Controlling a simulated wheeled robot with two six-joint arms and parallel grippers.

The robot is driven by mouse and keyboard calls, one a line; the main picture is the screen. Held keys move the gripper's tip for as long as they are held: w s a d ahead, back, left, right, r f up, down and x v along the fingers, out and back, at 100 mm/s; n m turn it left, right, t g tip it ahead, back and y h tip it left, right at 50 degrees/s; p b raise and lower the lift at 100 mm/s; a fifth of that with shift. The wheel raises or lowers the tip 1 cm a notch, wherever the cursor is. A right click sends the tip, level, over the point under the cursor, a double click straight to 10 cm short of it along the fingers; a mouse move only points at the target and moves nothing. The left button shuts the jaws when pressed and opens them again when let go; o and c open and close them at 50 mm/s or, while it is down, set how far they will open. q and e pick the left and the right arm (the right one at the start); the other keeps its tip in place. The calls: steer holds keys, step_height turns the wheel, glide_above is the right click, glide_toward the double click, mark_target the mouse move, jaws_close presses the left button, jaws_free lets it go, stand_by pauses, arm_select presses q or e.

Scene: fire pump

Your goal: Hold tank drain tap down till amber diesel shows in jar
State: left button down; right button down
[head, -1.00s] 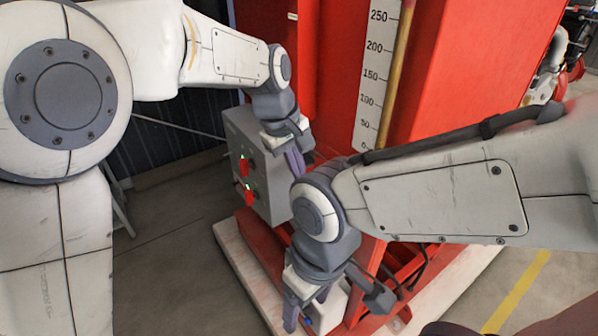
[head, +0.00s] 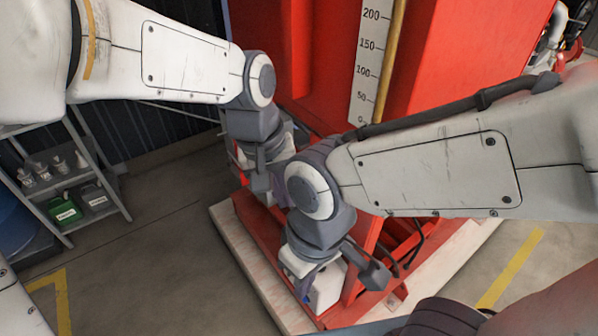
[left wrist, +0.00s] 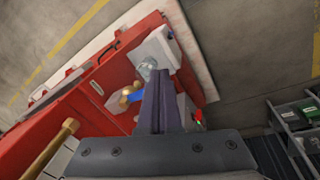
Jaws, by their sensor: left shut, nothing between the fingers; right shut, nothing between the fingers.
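In the left wrist view, a brass tap (left wrist: 124,99) with a blue lever (left wrist: 136,96) sits low on the red tank's (left wrist: 88,98) side. A small clear jar (left wrist: 147,68) stands beside it on a white block (left wrist: 158,47); its contents look greyish, with no amber visible. My left gripper (left wrist: 158,75) is shut and empty, its fingers just beside the lever; I cannot tell if they touch it. In the head view my left gripper (head: 261,186) is by the tank's lower left. My right gripper (head: 304,290) is shut by the white block (head: 327,288). Tap and jar are hidden there.
A level scale (head: 367,60) with a yellow tube (head: 391,60) runs up the tank. A grey shelf (head: 85,220) with bottles and cans stands at the left. The floor (head: 150,240) between is clear. My right arm crosses in front of the tank.

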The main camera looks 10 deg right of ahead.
arm_select(q)
steer(key=s+a+f+m+b, duration=0.1)
steer(key=s+a+f+m, duration=0.2)
steer(key=s, duration=0.4)
steer(key=s+a+f+m+y+b, duration=0.1)
steer(key=s+a+f+m, duration=0.3)
steer(key=s, duration=0.3)
steer(key=shift+s+a+f+m+g, duration=0.2)
steer(key=shift+a+m+g, duration=0.15)
steer(key=shift+a, duration=0.25)
